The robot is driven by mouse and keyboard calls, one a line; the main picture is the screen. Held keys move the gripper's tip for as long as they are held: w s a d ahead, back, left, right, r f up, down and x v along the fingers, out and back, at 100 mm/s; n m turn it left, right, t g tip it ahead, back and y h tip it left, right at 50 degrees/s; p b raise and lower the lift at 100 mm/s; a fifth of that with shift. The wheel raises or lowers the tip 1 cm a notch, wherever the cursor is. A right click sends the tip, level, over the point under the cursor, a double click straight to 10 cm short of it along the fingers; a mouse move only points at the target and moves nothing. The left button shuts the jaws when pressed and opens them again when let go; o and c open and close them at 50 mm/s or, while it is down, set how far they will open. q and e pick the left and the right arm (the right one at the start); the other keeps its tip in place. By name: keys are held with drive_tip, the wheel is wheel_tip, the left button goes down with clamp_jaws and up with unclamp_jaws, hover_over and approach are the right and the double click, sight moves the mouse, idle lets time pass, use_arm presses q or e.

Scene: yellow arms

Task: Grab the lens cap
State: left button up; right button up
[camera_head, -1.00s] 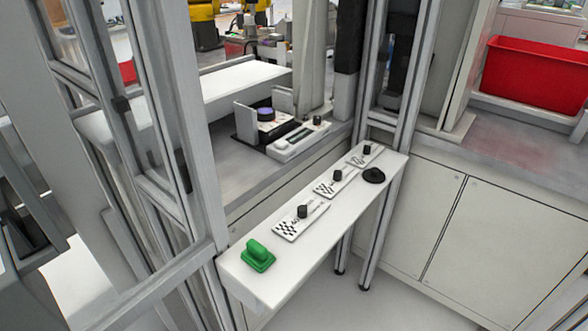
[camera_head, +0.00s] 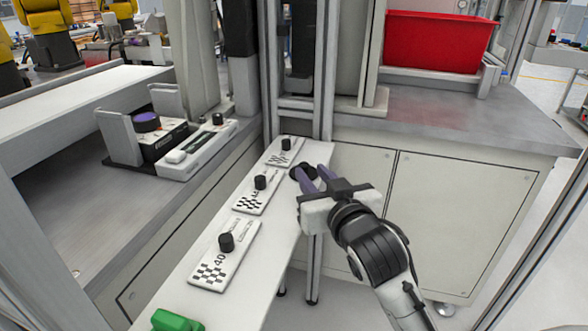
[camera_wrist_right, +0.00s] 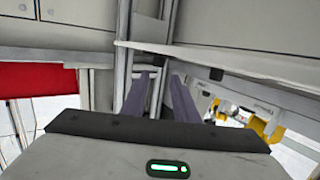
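The lens cap appears to be the flat black disc (camera_head: 293,173) near the far end of the narrow white shelf (camera_head: 190,262) in the head view. My right gripper (camera_head: 309,168) is open, with its two purple-grey fingers apart and reaching over the disc, partly hiding it. I cannot tell whether the fingers touch it or sit around it. The fingers also show spread apart in the right wrist view (camera_wrist_right: 160,85), where I cannot make out the cap clearly. My left gripper is not in view.
White plates with checker marks and black knobs (camera_head: 226,242) line the shelf, and a green block (camera_head: 177,321) is at its near end. A purple-topped device (camera_head: 146,122) stands on the grey counter at left. A red bin (camera_head: 435,40) is behind. Metal posts rise behind the shelf.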

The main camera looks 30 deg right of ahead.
sight(305, 166)
drive_tip(key=x, duration=0.2)
drive_tip(key=b+x, duration=0.1)
drive_tip(key=x, duration=0.2)
drive_tip(key=f+x, duration=0.1)
drive_tip(key=x, duration=0.1)
drive_tip(key=shift+w+d+b, duration=0.25)
drive_tip(key=shift+d+b, duration=0.05)
clamp_jaws()
